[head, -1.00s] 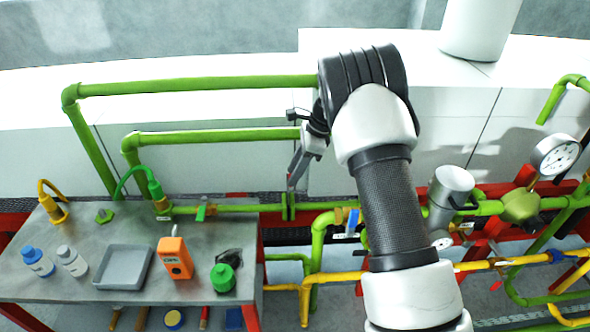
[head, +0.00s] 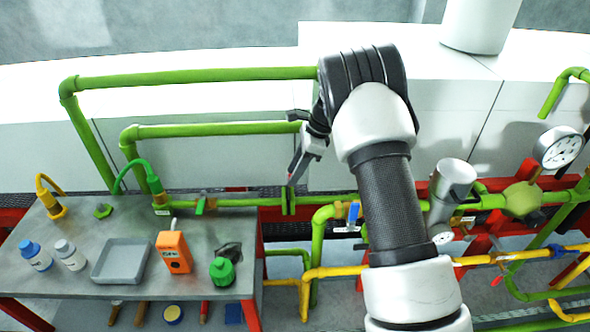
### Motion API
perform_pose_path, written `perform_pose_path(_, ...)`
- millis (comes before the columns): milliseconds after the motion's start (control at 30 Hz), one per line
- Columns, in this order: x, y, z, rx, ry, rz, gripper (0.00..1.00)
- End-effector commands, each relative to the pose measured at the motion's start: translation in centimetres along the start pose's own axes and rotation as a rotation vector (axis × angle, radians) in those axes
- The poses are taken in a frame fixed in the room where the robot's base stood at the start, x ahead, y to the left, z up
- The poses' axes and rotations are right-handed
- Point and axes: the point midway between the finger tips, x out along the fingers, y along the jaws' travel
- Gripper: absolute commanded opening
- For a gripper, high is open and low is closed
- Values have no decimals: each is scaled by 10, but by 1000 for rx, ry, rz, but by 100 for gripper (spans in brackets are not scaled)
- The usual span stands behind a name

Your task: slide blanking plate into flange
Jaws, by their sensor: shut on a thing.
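The flange (head: 288,201) is a pair of narrow green discs with a thin gap, in the green pipe just right of the workbench in the head view. My gripper (head: 293,179) is just above it, pointing down, with its fingertips close to the top of the discs. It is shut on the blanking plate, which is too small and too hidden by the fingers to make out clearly. A small red patch shows at the fingers. I cannot tell whether the plate touches the flange or is in the gap.
A grey workbench (head: 125,222) at left holds bottles, a grey tray (head: 121,262), an orange meter (head: 174,252) and a green canister (head: 222,272). A green valve handle (head: 200,205) is left of the flange. A blue-handled valve (head: 352,214) and yellow pipes are at right.

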Motion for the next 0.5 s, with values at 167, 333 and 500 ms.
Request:
perform_pose_path(167,5,0,-2,0,0,0,8)
perform_pose_path(333,9,0,-4,0,-1,0,8)
perform_pose_path(500,13,0,-5,0,-1,1,8)
